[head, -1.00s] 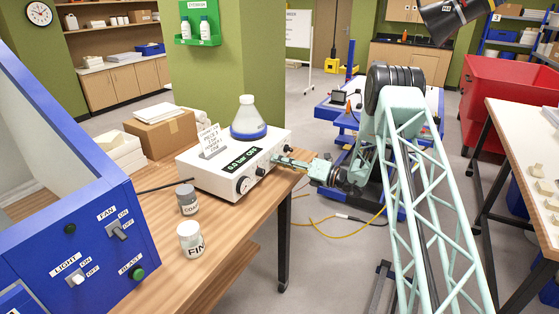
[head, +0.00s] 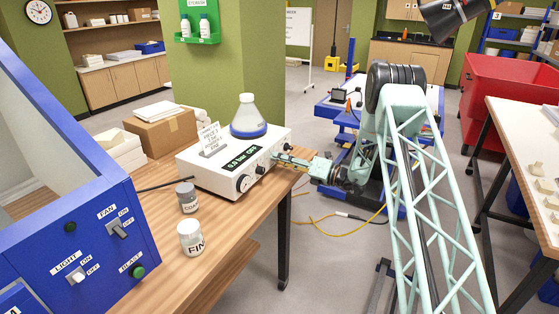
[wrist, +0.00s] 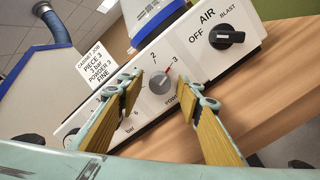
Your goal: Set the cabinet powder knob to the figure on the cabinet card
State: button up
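The powder knob (wrist: 159,82) is a grey round dial with a red pointer on the white unit's front in the wrist view. Its pointer aims up and right, near the figure 3, with the 2 above. The label under it is partly hidden by a finger. The cabinet card (wrist: 98,72) reads piece 3, 3 bar, powder 3, fine. My gripper (wrist: 164,88) is open, one finger on each side of the knob, with gaps visible. In the head view, my gripper (head: 279,160) is at the unit's front and hides the knob.
A black AIR switch (wrist: 227,37) is right of the knob. The white unit (head: 215,178) carries a flask (head: 248,118) and stands on the wooden bench (head: 225,215). Two jars, coarse (head: 187,198) and fine (head: 191,239), stand in front. The blue cabinet (head: 85,250) is at left.

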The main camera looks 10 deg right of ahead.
jog(key=v, duration=1.1)
jog(key=shift+s+d, duration=0.25)
jog(key=shift+d, duration=0.05)
dwell(0.7)
